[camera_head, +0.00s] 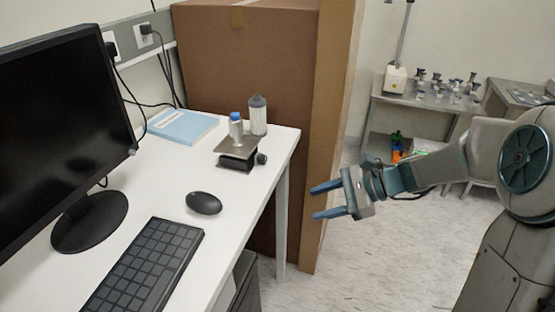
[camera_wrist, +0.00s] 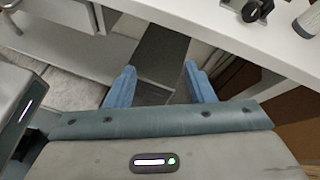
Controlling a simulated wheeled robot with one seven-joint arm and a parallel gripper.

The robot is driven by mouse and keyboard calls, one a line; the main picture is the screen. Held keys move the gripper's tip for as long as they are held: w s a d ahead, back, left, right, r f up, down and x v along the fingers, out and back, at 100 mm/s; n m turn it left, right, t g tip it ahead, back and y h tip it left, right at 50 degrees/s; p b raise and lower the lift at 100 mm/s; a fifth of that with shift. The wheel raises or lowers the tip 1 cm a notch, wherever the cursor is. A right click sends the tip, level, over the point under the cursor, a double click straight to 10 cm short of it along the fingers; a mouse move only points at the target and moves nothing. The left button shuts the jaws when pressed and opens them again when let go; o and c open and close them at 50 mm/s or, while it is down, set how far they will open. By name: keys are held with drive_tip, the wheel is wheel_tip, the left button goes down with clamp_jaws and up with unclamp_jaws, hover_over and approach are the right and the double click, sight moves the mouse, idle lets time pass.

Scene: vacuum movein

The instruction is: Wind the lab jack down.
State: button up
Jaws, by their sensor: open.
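The lab jack (camera_head: 238,152) stands on the white desk near its right edge, with a flat metal top plate and a dark knob (camera_head: 262,159) on its right side. A small blue-capped bottle (camera_head: 236,128) stands on its plate. My gripper (camera_head: 318,201) is open and empty, to the right of the desk over the floor, apart from the jack. In the wrist view the open blue fingers (camera_wrist: 160,85) point past the desk edge. The jack's dark knob side (camera_wrist: 248,10) shows at the top right of that view, partly cut off.
A grey-capped bottle (camera_head: 258,115) stands just behind the jack. A mouse (camera_head: 203,203), keyboard (camera_head: 145,268), monitor (camera_head: 60,130) and blue book (camera_head: 183,126) are on the desk (camera_head: 170,185). A large cardboard box (camera_head: 245,60) stands behind the desk. The desk is clear between jack and mouse.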

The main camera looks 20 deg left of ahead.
sight(266, 160)
drive_tip(key=w+a+m+t+y, duration=0.25)
drive_tip(key=w+m+y, duration=0.4)
drive_tip(key=w, duration=0.35)
drive_tip(key=shift+m+h, duration=0.25)
drive_tip(key=a, duration=0.4)
drive_tip(key=w+a, duration=0.1)
drive_tip(key=a, duration=0.7)
drive_tip(key=shift+w+a+f, duration=0.1)
drive_tip(key=shift+w+a, duration=0.15)
drive_tip(key=shift+a, duration=0.05)
drive_tip(key=shift+t, duration=0.35)
drive_tip(key=c, duration=1)
